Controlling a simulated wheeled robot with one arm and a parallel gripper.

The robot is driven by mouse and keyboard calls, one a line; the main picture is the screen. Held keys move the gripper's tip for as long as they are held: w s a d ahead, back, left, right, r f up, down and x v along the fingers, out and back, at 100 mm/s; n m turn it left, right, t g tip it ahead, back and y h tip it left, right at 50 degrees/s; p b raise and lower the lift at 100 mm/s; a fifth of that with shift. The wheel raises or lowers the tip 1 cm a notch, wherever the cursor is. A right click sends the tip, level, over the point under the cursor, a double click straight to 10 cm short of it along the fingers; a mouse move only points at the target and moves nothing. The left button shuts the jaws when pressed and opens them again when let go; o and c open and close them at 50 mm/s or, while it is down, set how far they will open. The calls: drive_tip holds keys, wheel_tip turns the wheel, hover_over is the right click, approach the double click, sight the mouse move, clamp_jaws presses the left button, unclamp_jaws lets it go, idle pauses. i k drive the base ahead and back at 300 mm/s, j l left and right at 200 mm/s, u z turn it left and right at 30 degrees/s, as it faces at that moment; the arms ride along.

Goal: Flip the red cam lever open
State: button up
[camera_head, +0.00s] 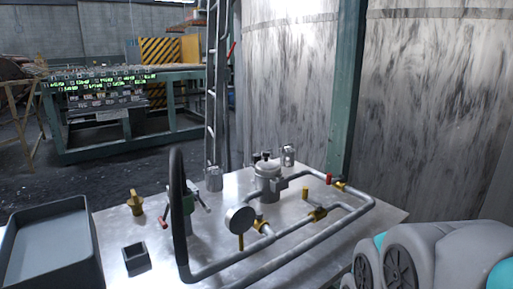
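A small red lever (329,178) stands up at a brass fitting (340,185) on the far right part of the grey pipe loop (362,208). It is too small to tell whether it is open or closed. My gripper is out of view; only grey and teal links of my arm show at the lower right, apart from the pipework.
The metal table (325,245) carries a pressure gauge (239,220), a grey canister (267,180), a brass piece (135,203), a small dark box (136,257) and a dark tray (91,262). A tall dark pipe (177,205) rises at front left. A green post (346,90) stands behind.

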sight(161, 219)
drive_tip(key=k+j+z, duration=0.15)
drive_tip(key=j, duration=0.3)
drive_tip(key=k+j+z, duration=0.1)
drive_tip(key=k+j, duration=0.15)
drive_tip(key=j, duration=0.15)
drive_tip(key=k+j+z, duration=0.15)
drive_tip(key=j, duration=0.3)
drive_tip(key=i, duration=0.4)
